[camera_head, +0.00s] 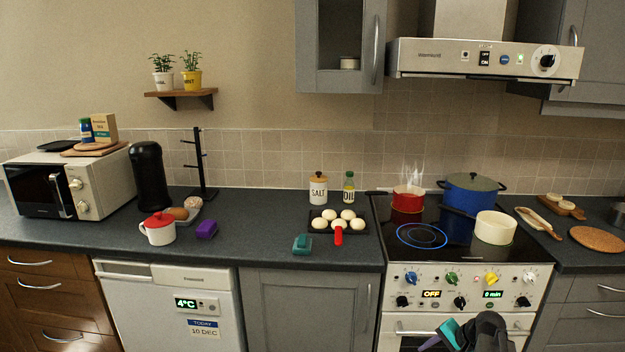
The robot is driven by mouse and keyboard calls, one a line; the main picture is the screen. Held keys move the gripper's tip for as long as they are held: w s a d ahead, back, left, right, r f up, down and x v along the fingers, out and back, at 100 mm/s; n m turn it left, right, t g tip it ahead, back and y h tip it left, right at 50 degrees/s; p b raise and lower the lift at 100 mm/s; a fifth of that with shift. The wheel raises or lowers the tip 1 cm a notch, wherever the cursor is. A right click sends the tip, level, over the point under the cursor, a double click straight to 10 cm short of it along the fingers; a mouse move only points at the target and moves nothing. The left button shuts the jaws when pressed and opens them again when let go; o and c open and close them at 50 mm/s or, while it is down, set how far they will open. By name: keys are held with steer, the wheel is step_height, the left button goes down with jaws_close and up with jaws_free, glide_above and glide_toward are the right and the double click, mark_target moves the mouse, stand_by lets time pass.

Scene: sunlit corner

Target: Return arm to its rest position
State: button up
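My gripper (440,335) is low in the picture, in front of the oven door, at the end of my dark grey arm. A teal part and a purple part show at its tip. The lower part of the arm is cut off by the frame's bottom edge. I cannot tell whether the fingers are apart or closed, and no held object is clear. The gripper is below the worktop and apart from the things on it.
The hob (420,235) has a lit blue ring, a steaming red pot (408,203), a blue pot (471,196) and a cream pan (495,228). Left of it, a dark tray (352,231) holds several white round items. The oven's knobs (451,279) are just above my gripper.

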steer(key=s+a+f+n+g, duration=0.5)
steer(key=s+a+f, duration=0.9)
steer(key=s+f, duration=0.25)
steer(key=s+a+f+n+g+h, duration=0.2)
steer(key=s+f, duration=0.3)
steer(key=s, duration=0.6)
steer(key=s+a+f+n+g+h, duration=0.1)
steer(key=s+a+f+n+g, duration=0.2)
steer(key=s, duration=0.8)
step_height(320, 180, down, 2)
steer(key=shift+a+f+n+h, duration=0.15)
steer(key=shift+a+n+h, duration=0.15)
steer(key=shift+a+h, duration=0.15)
